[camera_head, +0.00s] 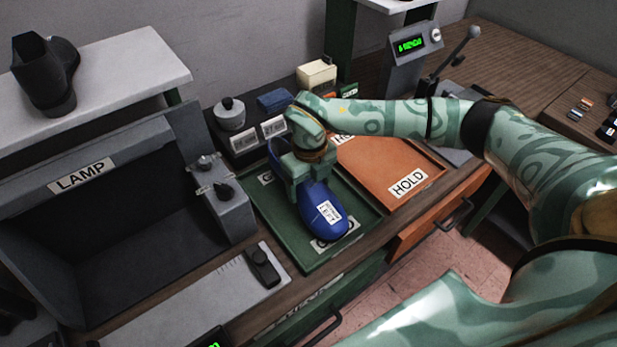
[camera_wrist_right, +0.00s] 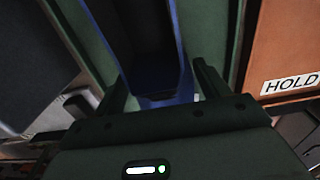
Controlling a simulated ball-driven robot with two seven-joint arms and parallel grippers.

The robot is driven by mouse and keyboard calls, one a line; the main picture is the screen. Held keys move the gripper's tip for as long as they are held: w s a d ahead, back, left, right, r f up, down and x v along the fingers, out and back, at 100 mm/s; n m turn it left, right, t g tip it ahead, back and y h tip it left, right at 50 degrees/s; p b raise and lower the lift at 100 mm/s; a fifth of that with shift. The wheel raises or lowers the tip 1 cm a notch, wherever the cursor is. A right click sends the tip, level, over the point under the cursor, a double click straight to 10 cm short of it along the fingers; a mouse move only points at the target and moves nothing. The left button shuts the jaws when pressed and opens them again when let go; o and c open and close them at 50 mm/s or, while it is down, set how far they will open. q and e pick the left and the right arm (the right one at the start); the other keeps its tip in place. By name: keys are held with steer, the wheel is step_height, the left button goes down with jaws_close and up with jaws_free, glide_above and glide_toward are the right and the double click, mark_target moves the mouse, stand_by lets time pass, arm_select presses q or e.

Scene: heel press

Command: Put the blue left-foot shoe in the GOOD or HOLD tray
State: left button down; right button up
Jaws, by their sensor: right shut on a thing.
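The blue shoe (camera_head: 321,209) is over the green GOOD tray (camera_head: 266,213), its toe toward the front edge and a white label on it. I cannot tell whether its sole touches the tray. My right gripper (camera_head: 305,182) is shut on the shoe from above. In the right wrist view the shoe (camera_wrist_right: 183,85) shows its dark opening between the fingers of my right gripper (camera_wrist_right: 160,95). The orange HOLD tray (camera_head: 388,160) lies to the right, partly behind my right arm; it also shows in the wrist view (camera_wrist_right: 285,40). My left gripper is not in view.
The dark LAMP box (camera_head: 120,235) and a grey switch unit (camera_head: 224,205) stand left of the green tray. A black shoe (camera_head: 45,75) stands on the white shelf (camera_head: 130,62). A lever press (camera_head: 455,60) is behind my right arm. Small tags (camera_head: 260,135) stand behind the green tray.

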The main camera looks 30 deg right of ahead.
stand_by(0.3)
steer(key=shift+f, duration=0.5)
stand_by(0.4)
steer(key=o, duration=1.3)
steer(key=shift+o, duration=0.2)
step_height(320, 180, up, 16)
steer(key=p, duration=0.2)
steer(key=shift+r, duration=0.2)
steer(key=shift+s+f, duration=0.1)
